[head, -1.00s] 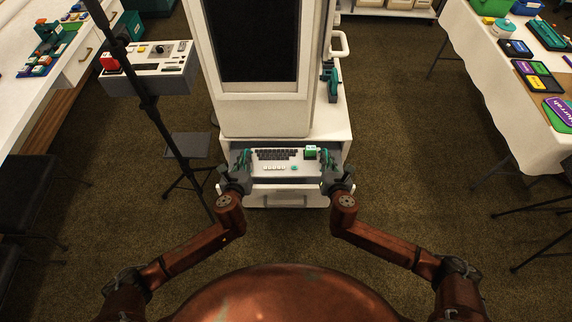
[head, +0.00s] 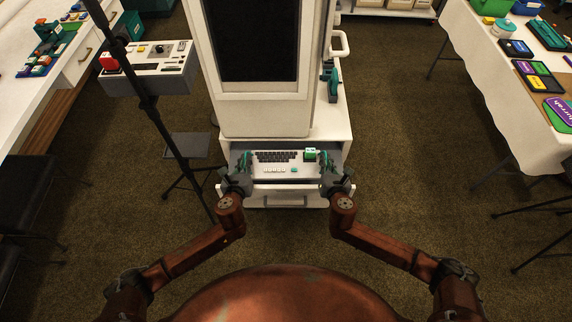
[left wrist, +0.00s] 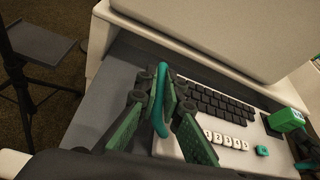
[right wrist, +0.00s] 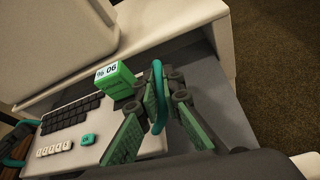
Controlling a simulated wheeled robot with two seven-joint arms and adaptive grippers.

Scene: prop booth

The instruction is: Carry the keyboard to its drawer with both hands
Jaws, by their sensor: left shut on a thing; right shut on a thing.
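The keyboard (head: 283,170) is a light grey board with dark keys, a row of white keys, a teal key and a green block at its right. It lies level in or just above the open drawer (head: 290,197) under the white cabinet. My left gripper (head: 243,164) is shut on the teal handle at its left end; the handle also shows in the left wrist view (left wrist: 161,98). My right gripper (head: 326,164) is shut on the teal handle at its right end, seen in the right wrist view (right wrist: 158,95). Whether the keyboard touches the drawer floor is hidden.
The white cabinet (head: 326,124) with a dark screen (head: 256,40) stands directly behind the drawer. A black stand pole (head: 150,110) and a control box (head: 150,70) are at the left. Tables stand on both sides, with open carpet (head: 400,130) at the right.

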